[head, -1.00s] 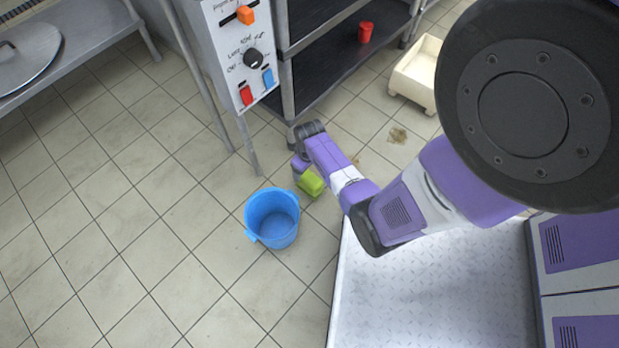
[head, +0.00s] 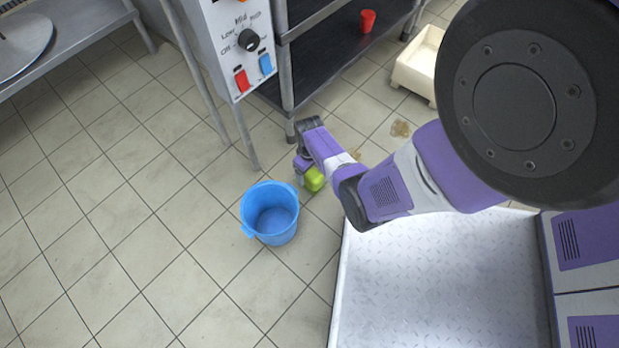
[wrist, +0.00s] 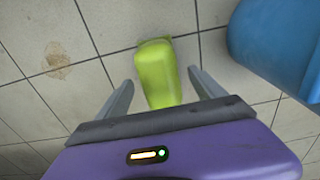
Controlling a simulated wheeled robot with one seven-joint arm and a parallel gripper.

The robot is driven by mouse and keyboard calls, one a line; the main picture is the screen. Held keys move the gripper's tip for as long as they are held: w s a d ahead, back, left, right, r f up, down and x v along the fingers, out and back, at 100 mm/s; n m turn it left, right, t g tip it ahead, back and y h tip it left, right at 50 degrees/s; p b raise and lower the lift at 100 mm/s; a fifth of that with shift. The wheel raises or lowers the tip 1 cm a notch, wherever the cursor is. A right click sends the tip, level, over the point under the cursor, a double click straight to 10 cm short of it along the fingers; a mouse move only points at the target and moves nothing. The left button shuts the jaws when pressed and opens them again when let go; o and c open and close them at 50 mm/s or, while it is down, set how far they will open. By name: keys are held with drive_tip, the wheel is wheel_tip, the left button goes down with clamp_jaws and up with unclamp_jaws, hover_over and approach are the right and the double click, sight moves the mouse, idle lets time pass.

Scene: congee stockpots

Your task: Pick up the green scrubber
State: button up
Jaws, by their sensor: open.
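The green scrubber (wrist: 158,72) is a lime-green block on the tiled floor. In the wrist view it lies lengthwise between the two grey fingers of my gripper (wrist: 161,80), with a gap of floor showing on each side. In the head view the scrubber (head: 314,179) shows just right of the blue bucket, partly covered by my purple gripper (head: 304,164). My gripper is open and holds nothing.
A blue bucket (head: 270,213) stands close beside the scrubber, and also shows at the right of the wrist view (wrist: 275,45). A metal shelf (head: 300,75), a control panel (head: 237,50) and a cream tub (head: 418,62) stand beyond.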

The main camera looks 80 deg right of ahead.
clamp_jaws()
idle(0.4)
drive_tip(key=shift+r, duration=0.1)
wheel_tip(320, 180, up, 20)
drive_tip(key=p, duration=1.1)
